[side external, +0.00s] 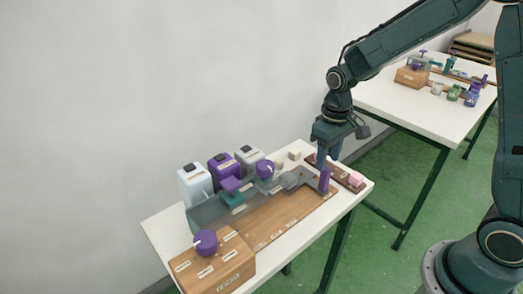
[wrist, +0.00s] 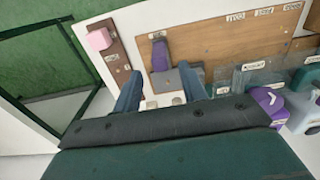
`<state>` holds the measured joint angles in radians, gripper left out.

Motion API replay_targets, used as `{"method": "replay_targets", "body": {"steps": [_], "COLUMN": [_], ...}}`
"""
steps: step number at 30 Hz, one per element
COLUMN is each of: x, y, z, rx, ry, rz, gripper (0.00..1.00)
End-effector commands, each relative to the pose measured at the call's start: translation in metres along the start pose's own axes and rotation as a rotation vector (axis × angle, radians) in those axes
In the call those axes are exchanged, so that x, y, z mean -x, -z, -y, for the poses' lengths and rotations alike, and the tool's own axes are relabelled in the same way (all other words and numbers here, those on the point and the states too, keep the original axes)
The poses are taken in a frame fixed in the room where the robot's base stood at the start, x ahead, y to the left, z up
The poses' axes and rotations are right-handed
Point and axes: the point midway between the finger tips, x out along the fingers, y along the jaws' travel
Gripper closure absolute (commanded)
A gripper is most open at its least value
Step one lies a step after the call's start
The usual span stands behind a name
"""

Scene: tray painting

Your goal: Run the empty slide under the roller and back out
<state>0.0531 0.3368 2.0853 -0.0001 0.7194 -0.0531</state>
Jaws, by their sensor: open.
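The slide appears to be the grey plate (side external: 292,179) with an upright purple handle (side external: 324,180) at the right end of the wooden board. In the wrist view the purple handle (wrist: 160,55) and grey plate (wrist: 170,82) lie between and beyond my fingers, with nothing visible on the plate. My gripper (side external: 328,157) is open and empty, pointing down above the table's right end, near the handle but apart from it; its two fingers show in the wrist view (wrist: 160,92). I cannot clearly pick out the roller among the teal and purple parts (side external: 232,192) mid-board.
White, purple and grey containers (side external: 222,170) stand along the back. A wooden box (side external: 215,265) with a purple knob (side external: 205,242) is at the front left. A brown strip (side external: 340,172) carries a pink block (side external: 356,179). Another table (side external: 400,105) stands behind.

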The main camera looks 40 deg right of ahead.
Motion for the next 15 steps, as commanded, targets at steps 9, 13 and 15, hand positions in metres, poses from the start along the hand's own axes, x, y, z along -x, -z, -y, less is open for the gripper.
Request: {"method": "replay_targets", "body": {"steps": [9, 13, 15], "x": [-0.046, -0.057, -0.061], "y": [-0.001, -0.001, -0.001], "z": [0.000, 0.000, 0.000], "rx": [0.000, 0.000, 0.000], "ry": [0.000, 0.000, 0.000], "rz": [0.003, 0.002, 0.002], "gripper": [0.58, 0.58, 0.58]}}
